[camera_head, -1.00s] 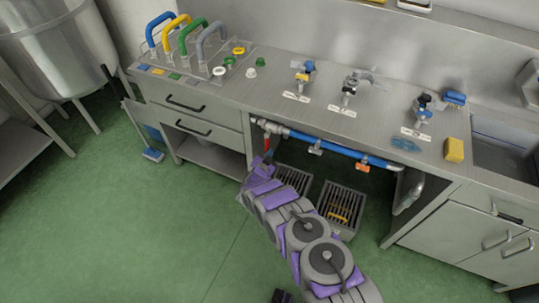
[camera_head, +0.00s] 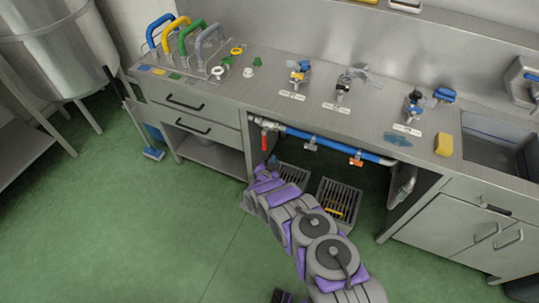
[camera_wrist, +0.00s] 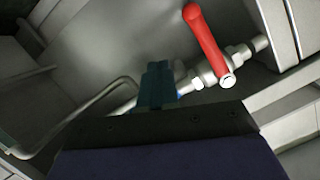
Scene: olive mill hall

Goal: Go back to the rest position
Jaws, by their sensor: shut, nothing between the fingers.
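My gripper (camera_wrist: 158,85) is shut and empty in the wrist view, its dark teal fingers together. In the head view my purple and grey arm reaches forward over the green floor, and the gripper end (camera_head: 268,163) is in front of the opening under the bench. A valve with a red lever (camera_wrist: 206,42) lies just beyond the fingertips in the wrist view. The same red lever (camera_head: 264,142) hangs down from the pipe's left end in the head view. The gripper looks apart from it.
A steel bench (camera_head: 330,115) with several valves, coloured handles and a yellow sponge (camera_head: 444,144) runs across the view. A blue pipe (camera_head: 335,146) crosses below it. Floor grates (camera_head: 339,201) lie beneath. Green floor (camera_head: 120,225) is clear at left.

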